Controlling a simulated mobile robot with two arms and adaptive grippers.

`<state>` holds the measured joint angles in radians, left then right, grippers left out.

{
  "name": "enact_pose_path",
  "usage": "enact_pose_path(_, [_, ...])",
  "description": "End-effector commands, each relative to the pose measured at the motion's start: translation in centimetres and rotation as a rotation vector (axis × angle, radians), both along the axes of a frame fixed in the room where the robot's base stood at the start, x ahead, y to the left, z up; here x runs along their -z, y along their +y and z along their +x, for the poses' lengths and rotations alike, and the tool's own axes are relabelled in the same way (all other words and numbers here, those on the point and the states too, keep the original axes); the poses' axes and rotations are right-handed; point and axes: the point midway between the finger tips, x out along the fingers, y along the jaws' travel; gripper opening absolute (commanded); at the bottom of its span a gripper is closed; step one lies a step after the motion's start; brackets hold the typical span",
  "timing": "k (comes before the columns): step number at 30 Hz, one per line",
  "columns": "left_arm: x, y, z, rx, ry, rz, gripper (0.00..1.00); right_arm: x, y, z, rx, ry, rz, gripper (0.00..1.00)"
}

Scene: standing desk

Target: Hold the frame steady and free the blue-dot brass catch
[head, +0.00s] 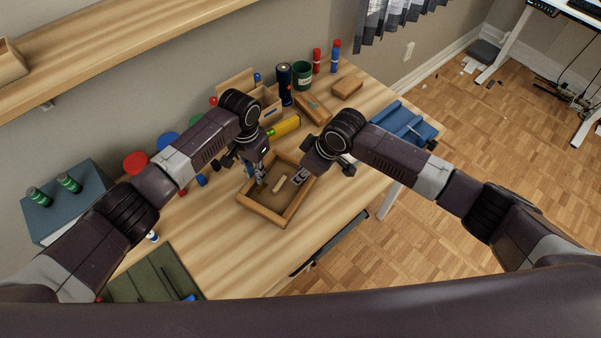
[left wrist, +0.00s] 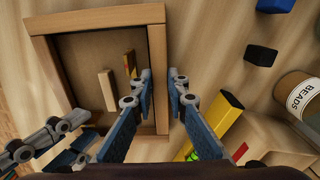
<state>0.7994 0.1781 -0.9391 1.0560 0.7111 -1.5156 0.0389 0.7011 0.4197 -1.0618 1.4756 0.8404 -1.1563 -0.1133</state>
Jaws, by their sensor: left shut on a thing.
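The wooden frame (head: 268,215) lies on the desk like a shallow open box. It also shows in the left wrist view (left wrist: 95,17). My left gripper (head: 256,182) is shut on the frame's side wall, one finger on each side of it; its fingers show closely in the left wrist view (left wrist: 162,85). A small brass-coloured piece (left wrist: 130,63) is inside the frame by that wall; no blue dot can be made out. A pale bar (left wrist: 106,90) lies inside the frame. My right gripper (head: 299,178) is at the opposite side of the frame; its jaw opening is unclear.
A yellow tool (head: 285,125) lies behind the frame. A bead jar (left wrist: 302,96), a dark canister (head: 284,80) and wooden blocks (head: 347,87) stand farther back. A blue stand (head: 403,121) is at right, a green mat (head: 155,275) at front left.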

Motion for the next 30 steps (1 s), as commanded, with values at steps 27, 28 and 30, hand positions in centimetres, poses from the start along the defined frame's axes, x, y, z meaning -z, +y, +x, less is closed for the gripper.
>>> enact_pose_path(27, [-0.06,-0.03,0.05,0.000,-0.002,-0.001,0.00,0.94,0.28,0.24,0.000,0.000,0.000,0.00])
enact_pose_path(28, [-0.06,-0.03,0.05,0.000,-0.002,-0.001,0.00,0.94,0.27,0.25,-0.002,-0.001,0.000,0.00])
enact_pose_path(30, [-0.06,-0.03,0.05,0.000,-0.002,-0.001,0.00,0.93,0.26,0.27,-0.009,0.000,-0.001,0.00])
